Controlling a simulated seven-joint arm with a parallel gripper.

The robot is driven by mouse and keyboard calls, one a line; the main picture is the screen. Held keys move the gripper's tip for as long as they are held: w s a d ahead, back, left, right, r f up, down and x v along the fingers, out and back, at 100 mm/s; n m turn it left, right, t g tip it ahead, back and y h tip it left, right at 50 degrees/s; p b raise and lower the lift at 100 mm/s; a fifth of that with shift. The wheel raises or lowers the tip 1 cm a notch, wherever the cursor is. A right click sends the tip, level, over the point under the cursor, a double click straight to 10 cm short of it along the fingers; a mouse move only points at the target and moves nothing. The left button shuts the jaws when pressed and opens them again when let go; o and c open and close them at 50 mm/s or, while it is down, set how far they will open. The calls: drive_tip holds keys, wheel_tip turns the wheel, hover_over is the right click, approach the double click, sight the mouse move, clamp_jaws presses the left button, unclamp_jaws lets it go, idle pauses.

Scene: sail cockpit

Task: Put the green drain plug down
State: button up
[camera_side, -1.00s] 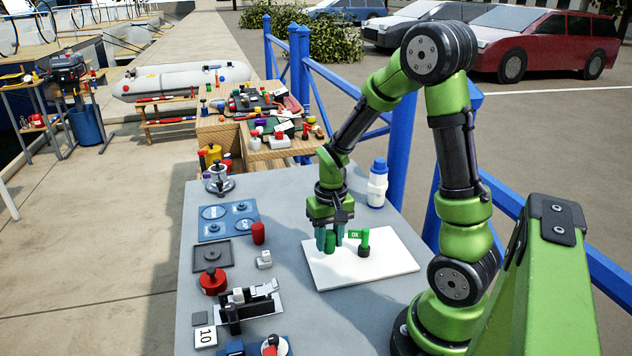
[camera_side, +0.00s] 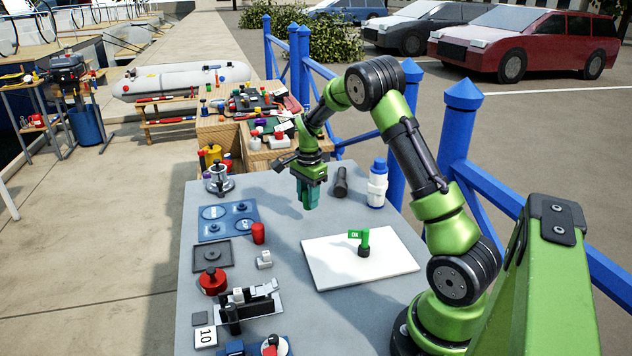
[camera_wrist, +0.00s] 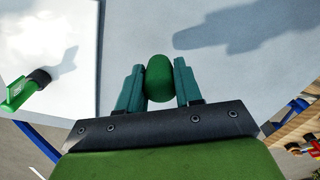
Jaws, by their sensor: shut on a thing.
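My gripper (camera_side: 309,200) is shut on the green drain plug (camera_wrist: 159,78), a rounded green piece between the teal fingers in the wrist view. In the side view the fingers mostly hide the plug. My gripper points down over the far part of the grey table (camera_side: 275,290), behind the white board (camera_side: 335,276). The plug appears to be held above the tabletop; the exact gap cannot be told.
A green OK flag on a dark base (camera_side: 363,242) stands on the white board. A white bottle with a blue cap (camera_side: 377,184) stands right of my gripper. Bare grey table surrounds the area below my gripper.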

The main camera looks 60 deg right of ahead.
drive_tip(key=w+d, duration=0.1)
drive_tip(key=w, duration=0.1)
drive_tip(key=w+d, duration=0.2)
drive_tip(key=w, duration=0.1)
drive_tip(key=w+d+f, duration=0.1)
drive_tip(key=w, duration=0.1)
drive_tip(key=shift+w+d, duration=0.2)
drive_tip(key=shift+w, duration=0.05)
drive_tip(key=shift+f, duration=1.65)
drive_tip(key=shift+f, duration=0.15)
drive_tip(key=o, duration=1)
